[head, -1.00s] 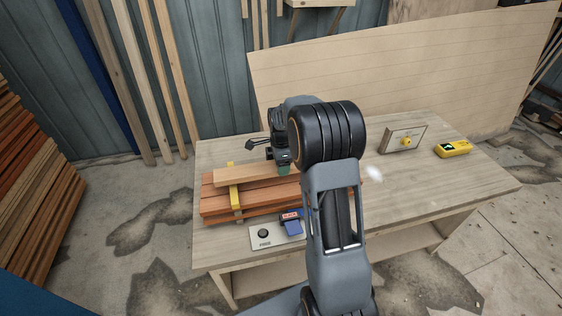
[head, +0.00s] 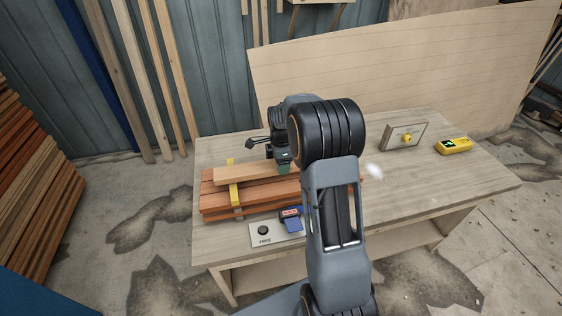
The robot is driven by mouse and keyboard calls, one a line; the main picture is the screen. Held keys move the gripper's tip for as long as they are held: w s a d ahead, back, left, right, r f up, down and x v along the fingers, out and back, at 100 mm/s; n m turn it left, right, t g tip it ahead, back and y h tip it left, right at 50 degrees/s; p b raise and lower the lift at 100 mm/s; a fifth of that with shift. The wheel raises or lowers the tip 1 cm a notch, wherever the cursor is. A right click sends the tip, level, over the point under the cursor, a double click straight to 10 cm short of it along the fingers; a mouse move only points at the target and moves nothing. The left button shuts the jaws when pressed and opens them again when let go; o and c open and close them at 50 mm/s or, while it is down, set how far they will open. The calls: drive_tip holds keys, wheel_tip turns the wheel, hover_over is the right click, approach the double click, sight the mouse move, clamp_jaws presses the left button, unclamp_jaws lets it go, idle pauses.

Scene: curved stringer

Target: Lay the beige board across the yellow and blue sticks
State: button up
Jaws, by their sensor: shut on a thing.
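The beige board (head: 240,175) lies lengthwise over a stack of reddish-brown planks (head: 262,191) on the workbench. Its left part passes over the yellow stick (head: 235,193), whose ends show behind and in front of it. Whether it touches the stick or hovers just above cannot be told. The rest is hidden by planks or my arm. My gripper (head: 284,168) is shut on the board right of the yellow stick; its fingertips are mostly hidden. The board's right end is behind my arm.
The workbench (head: 430,185) is clear on its right side. A box with a yellow knob (head: 405,136) and a yellow device (head: 454,146) stand at the back right. A plate with a black button (head: 263,230) lies at the front. A large panel (head: 400,70) leans behind.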

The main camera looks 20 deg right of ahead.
drive_tip(key=shift+f, duration=0.25)
drive_tip(key=o, duration=1.3)
drive_tip(key=shift+r, duration=0.1)
wheel_tip(320, 180, up, 14)
drive_tip(key=shift+f+b, duration=0.15)
drive_tip(key=shift+b, duration=0.4)
